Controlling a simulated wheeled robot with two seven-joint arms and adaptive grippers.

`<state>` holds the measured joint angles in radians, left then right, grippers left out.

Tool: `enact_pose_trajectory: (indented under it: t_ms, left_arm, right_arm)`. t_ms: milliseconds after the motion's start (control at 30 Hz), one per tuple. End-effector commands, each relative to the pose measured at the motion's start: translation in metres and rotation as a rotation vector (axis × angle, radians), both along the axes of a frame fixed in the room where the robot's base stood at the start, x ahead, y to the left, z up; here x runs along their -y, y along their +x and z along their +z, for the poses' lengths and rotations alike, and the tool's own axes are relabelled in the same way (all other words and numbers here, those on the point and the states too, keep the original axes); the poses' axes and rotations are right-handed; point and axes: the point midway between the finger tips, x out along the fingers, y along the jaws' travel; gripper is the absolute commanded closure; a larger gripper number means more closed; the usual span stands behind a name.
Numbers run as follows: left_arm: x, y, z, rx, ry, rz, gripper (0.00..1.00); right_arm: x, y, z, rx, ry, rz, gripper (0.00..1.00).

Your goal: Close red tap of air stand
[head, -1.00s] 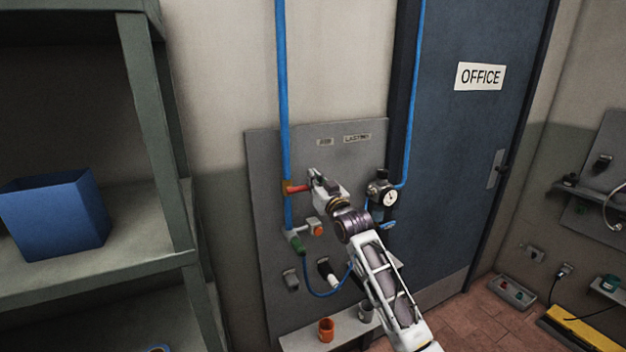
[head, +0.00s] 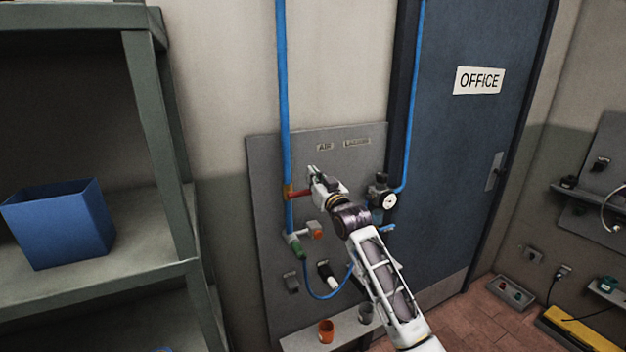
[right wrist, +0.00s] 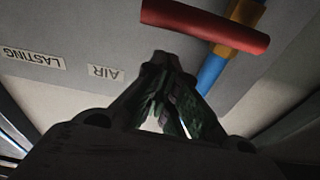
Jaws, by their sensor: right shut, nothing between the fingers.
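The red tap handle (head: 299,193) sticks out to the right from a brass valve (head: 288,190) on the blue air pipe (head: 283,90), on the grey panel. In the right wrist view the red handle (right wrist: 205,22) lies across the top, with the blue pipe (right wrist: 212,72) behind it. My right gripper (head: 314,174) is shut and empty, just right of the handle and slightly above it. In the right wrist view its fingertips (right wrist: 166,58) are close to the handle; a small gap shows. My left gripper is out of view.
A pressure gauge (head: 389,201) and regulator are right of my right arm. An orange button (head: 317,233) and green hose fitting (head: 297,252) sit below the tap. A grey shelf with a blue bin (head: 60,225) stands left. The blue office door (head: 450,150) is right.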

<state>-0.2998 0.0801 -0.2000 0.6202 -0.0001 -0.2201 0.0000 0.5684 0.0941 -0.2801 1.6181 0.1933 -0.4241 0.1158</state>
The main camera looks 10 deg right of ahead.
Motion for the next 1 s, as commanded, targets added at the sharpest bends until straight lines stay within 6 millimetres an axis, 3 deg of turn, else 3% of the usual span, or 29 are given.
enact_pose_trajectory:
  t_ms: [267,1000]
  left_arm:
    - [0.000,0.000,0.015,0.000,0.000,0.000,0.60]
    - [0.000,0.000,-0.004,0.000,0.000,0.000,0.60]
  right_arm:
    - [0.001,0.004,0.017,-0.001,0.000,-0.001,1.00]
    - [0.021,-0.057,0.004,0.000,0.000,-0.002,1.00]
